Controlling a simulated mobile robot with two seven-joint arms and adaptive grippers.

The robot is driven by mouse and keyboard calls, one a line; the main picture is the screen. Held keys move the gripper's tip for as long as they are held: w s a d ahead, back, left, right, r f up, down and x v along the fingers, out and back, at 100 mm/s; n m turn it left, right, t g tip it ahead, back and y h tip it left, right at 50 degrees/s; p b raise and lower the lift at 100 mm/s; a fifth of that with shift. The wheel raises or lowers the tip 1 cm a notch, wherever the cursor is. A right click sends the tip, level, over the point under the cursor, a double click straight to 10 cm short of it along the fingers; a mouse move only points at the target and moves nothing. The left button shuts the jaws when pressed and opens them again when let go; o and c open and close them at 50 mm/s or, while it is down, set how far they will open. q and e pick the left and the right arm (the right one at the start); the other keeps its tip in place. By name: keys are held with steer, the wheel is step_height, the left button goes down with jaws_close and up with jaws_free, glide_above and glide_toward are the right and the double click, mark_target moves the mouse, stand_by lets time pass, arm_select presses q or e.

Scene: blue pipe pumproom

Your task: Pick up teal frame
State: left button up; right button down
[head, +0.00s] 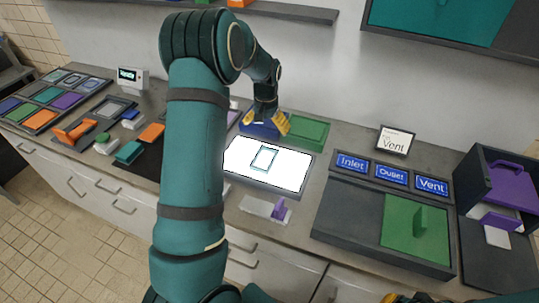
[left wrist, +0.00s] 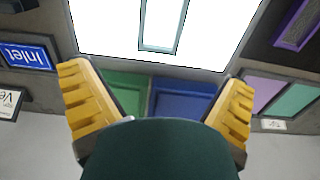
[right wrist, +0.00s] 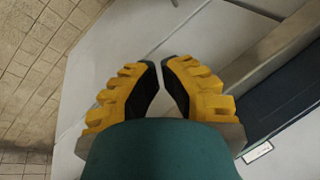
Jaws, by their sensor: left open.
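The teal frame (head: 262,169) is a thin rectangular outline lying flat on the bright white light panel (head: 293,172) in the middle of the counter. The near end of the frame (left wrist: 158,49) shows at the top of the left wrist view. My left gripper (head: 265,122) is open and empty, with its fingers wide apart (left wrist: 158,78). It is above the panel's back edge, behind the frame and apart from it. My right gripper (right wrist: 160,64) has its fingertips almost together with nothing between them, away from the frame, low by the cabinet fronts.
Blue and green blocks (head: 308,132) sit behind the panel. A small holder with a purple upright piece (head: 279,208) stands in front. Trays with coloured parts lie left.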

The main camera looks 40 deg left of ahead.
mark_target(265, 156)
arm_select(q)
step_height(265, 156, down, 7)
steer(key=shift+s+f, duration=0.1)
steer(key=shift+s, duration=0.05)
steer(key=f, duration=0.4)
steer(key=shift+s+d, duration=0.15)
steer(key=shift+s, duration=0.2)
steer(key=shift+f+b, duration=0.3)
steer(key=shift+f, duration=0.25)
steer(key=c, duration=1.2)
steer(key=shift+r, duration=0.1)
